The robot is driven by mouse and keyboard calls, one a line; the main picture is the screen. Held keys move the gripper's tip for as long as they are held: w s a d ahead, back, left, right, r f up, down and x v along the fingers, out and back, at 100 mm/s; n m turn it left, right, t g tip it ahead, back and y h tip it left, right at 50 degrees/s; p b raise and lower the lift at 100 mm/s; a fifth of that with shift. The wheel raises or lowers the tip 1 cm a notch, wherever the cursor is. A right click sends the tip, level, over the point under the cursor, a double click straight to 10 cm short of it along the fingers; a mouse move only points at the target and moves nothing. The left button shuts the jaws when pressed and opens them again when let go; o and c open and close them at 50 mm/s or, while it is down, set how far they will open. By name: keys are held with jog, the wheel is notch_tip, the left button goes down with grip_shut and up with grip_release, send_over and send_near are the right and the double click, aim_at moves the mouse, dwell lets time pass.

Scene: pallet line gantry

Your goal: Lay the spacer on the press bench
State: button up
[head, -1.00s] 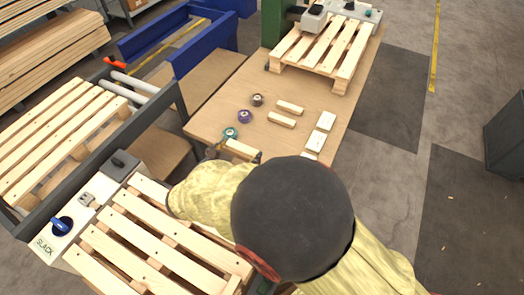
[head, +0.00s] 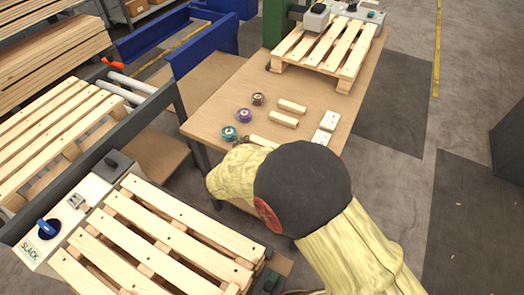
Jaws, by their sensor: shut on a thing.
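The press bench (head: 215,104) is a light wooden table in the upper middle of the head view, with a green column (head: 274,22) at its back. A pale wooden spacer (head: 264,142) shows at the near part of the bench, just above my arm's sleeve. My gripper (head: 243,143) is mostly hidden behind my yellow-sleeved arm; only a dark bit shows at the spacer's left end. It is shut on this spacer. Whether the spacer touches the bench top cannot be told. Two similar wooden blocks (head: 292,106) (head: 284,119) lie beyond it on the bench.
Purple (head: 244,115), teal (head: 229,132) and dark (head: 257,98) rolls stand left of the blocks. Two white pieces (head: 329,121) (head: 321,138) lie to the right. A pallet (head: 325,50) occupies the bench's far end. Another pallet (head: 150,240) is at the near left.

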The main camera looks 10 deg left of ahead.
jog(key=shift+f+b, duration=0.4)
jog(key=shift+f, duration=0.55)
jog(key=shift+r, duration=0.1)
jog(key=o, duration=0.8)
jog(key=shift+o, duration=0.2)
jog(key=shift+s, duration=0.1)
jog(key=p+v, duration=0.5)
jog(key=v, duration=0.7)
